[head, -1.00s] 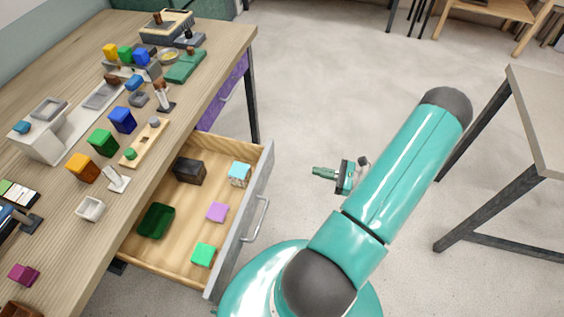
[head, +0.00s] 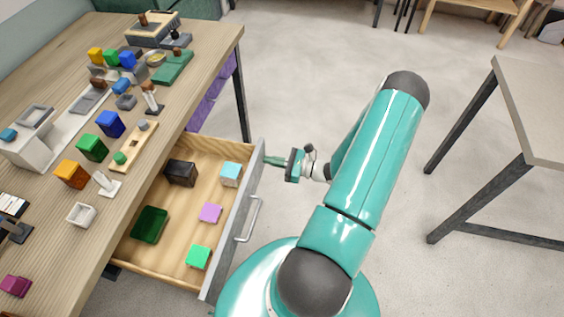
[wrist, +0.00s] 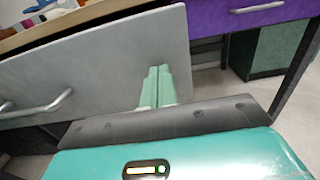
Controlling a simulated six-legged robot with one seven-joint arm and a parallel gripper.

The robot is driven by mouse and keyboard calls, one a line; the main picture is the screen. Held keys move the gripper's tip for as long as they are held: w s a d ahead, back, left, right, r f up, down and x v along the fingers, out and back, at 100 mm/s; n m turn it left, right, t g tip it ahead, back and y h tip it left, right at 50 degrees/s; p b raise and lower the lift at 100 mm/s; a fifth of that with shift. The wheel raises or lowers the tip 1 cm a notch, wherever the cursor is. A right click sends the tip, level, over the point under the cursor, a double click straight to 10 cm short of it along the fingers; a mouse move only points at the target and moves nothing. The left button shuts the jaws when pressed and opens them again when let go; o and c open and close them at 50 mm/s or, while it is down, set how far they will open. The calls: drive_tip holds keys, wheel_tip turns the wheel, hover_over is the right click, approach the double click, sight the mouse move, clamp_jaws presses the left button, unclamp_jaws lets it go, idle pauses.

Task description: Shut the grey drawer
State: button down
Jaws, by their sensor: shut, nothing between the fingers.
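The grey drawer (head: 229,243) is pulled out from under the wooden table, its grey front facing right with a silver bar handle (head: 252,219). My gripper (head: 270,160) is shut and empty, its fingertips at the far end of the drawer front, above and beyond the handle. In the wrist view the green fingers (wrist: 157,88) lie together in front of the grey front panel (wrist: 110,65), with the handle (wrist: 40,107) to their left. I cannot tell whether the tips touch the panel.
The drawer holds a dark box (head: 181,173), a green tray (head: 149,225) and several coloured blocks. The tabletop (head: 60,245) carries many small items. A purple drawer (head: 212,98) is farther along. Another table (head: 540,110) stands right; open floor lies between.

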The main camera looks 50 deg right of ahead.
drive_tip(key=shift+w+a, duration=0.1)
drive_tip(key=shift+w, duration=0.05)
hover_over(192, 153)
drive_tip(key=shift+s+d, duration=0.4)
drive_tip(key=shift+s, duration=0.05)
drive_tip(key=shift+w+a+r, duration=0.15)
drive_tip(key=shift+w+a, duration=0.2)
drive_tip(key=shift+w, duration=0.2)
